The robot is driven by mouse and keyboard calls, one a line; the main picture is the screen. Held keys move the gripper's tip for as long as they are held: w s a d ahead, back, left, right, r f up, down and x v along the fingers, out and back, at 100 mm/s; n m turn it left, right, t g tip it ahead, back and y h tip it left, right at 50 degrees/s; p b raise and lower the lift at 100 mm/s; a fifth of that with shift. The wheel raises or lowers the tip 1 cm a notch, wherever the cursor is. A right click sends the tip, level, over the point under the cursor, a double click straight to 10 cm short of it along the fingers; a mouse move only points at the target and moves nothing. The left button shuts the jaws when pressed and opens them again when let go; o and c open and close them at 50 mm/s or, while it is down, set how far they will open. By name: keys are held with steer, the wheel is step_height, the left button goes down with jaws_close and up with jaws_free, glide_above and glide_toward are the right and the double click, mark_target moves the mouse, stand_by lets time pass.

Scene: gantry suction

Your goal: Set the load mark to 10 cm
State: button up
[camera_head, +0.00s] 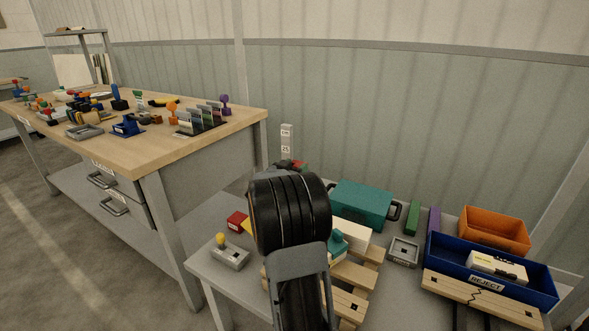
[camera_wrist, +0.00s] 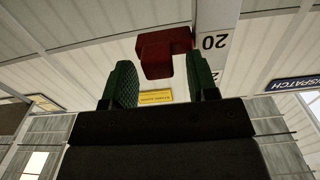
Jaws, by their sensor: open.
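The load mark is a dark red slider with a protruding block (camera_wrist: 160,55), seen in the wrist view beside the pale scale post (camera_wrist: 216,38). The number 20 shows on the scale next to the slider. My gripper (camera_wrist: 163,84) is open, with a green-padded finger on each side below the block and visible gaps between the pads and the block. In the head view the scale post (camera_head: 287,142) rises behind my arm, with number labels near its top. My black wrist hides the lower post and most of my gripper there.
A teal case (camera_head: 361,203), a blue reject bin (camera_head: 492,265), an orange bin (camera_head: 494,231) and a small grey tray (camera_head: 404,251) stand to the right. A grey box with a yellow button (camera_head: 229,253) is at left. Wooden planks lie near my arm.

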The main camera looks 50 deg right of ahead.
jaws_close()
step_height(320, 180, down, 10)
steer(key=b, duration=0.4)
steer(key=shift+b, duration=0.4)
steer(key=shift+f, duration=0.1)
jaws_free()
steer(key=p+v, duration=0.4)
steer(key=v, duration=1)
steer(key=shift+d, duration=0.1)
